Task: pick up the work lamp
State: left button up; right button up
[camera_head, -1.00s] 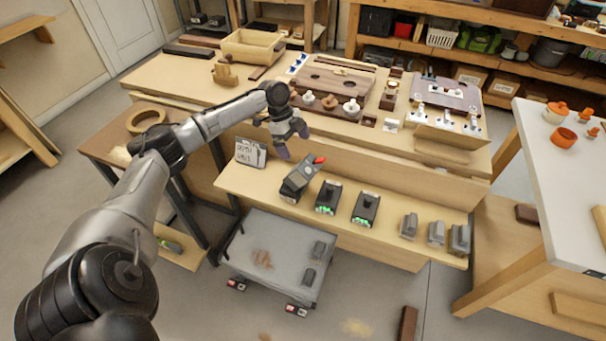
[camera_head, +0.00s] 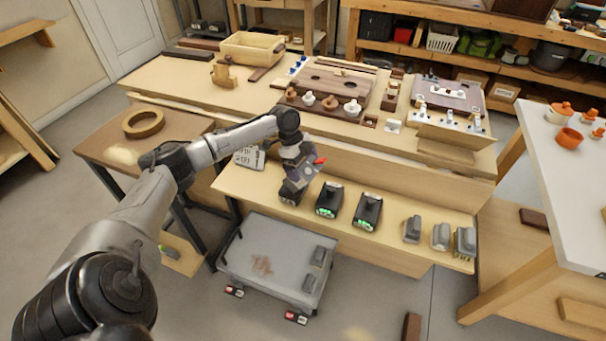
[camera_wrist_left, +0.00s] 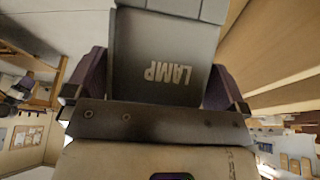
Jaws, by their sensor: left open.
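The work lamp (camera_head: 290,199) is a dark grey block on the bench's front shelf, partly hidden by my left gripper; a red part shows at its upper right. In the left wrist view the lamp (camera_wrist_left: 165,60) fills the upper middle, its grey face marked "LAMP", upside down. My left gripper (camera_head: 298,184) is over the lamp, pointing down at it. In the left wrist view its two purple-edged fingers (camera_wrist_left: 158,88) are apart, one on each side of the lamp. I cannot tell whether they touch it. My right gripper is not in view.
Two dark devices with green lights (camera_head: 328,200) stand right of the lamp on the shelf (camera_head: 390,222). Several grey blocks (camera_head: 440,236) stand farther right.

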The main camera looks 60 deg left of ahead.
pick_arm(q)
jog(key=c, duration=0.8)
jog(key=shift+c, duration=0.2)
jog(key=shift+r, duration=0.2)
